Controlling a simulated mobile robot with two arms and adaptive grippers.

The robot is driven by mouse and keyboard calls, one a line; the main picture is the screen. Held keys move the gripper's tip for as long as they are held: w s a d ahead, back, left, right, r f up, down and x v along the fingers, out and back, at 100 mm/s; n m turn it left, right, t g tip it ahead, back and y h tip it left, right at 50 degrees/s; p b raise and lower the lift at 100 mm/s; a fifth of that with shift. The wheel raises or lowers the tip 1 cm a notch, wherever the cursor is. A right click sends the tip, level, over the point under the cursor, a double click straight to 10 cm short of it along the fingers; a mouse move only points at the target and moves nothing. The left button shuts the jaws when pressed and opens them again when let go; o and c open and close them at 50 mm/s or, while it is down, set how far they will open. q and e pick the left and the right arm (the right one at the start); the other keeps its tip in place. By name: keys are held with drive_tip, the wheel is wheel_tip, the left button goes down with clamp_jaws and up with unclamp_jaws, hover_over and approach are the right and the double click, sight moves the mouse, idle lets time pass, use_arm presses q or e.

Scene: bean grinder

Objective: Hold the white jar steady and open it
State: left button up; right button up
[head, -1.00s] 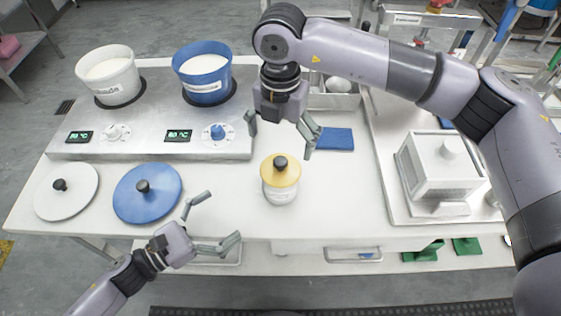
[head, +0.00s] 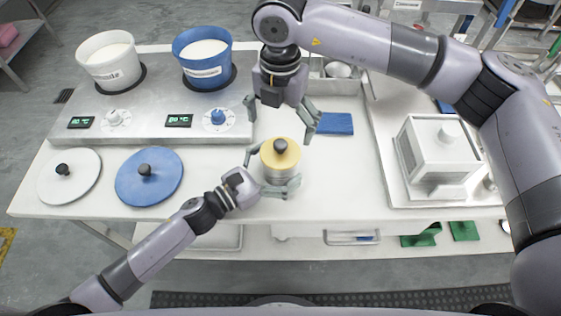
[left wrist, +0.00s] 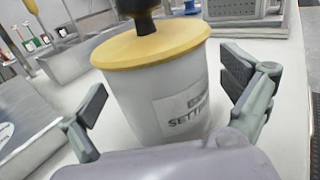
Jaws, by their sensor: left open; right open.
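The white jar (head: 278,175) stands upright on the table, with a yellow lid (head: 270,158) and a black knob (head: 280,145) on top. It also fills the middle of the left wrist view (left wrist: 178,100), where its label is partly readable. My left gripper (head: 269,173) is open, with one finger on each side of the jar body; gaps show between the fingers and the jar in the left wrist view. My right gripper (head: 282,112) is open and empty, pointing down above and just behind the lid, apart from the knob.
A blue lid (head: 165,185) and a white lid (head: 85,180) lie left on the table (head: 345,195). Blue (head: 190,48) and white (head: 95,50) pots stand behind. A blue cloth (head: 335,123) lies right of the right gripper; a white box device (head: 425,165) stands on a right-hand tray.

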use_arm(q)
drive_tip(key=shift+w+d, duration=0.2)
drive_tip(key=shift+d, duration=0.1)
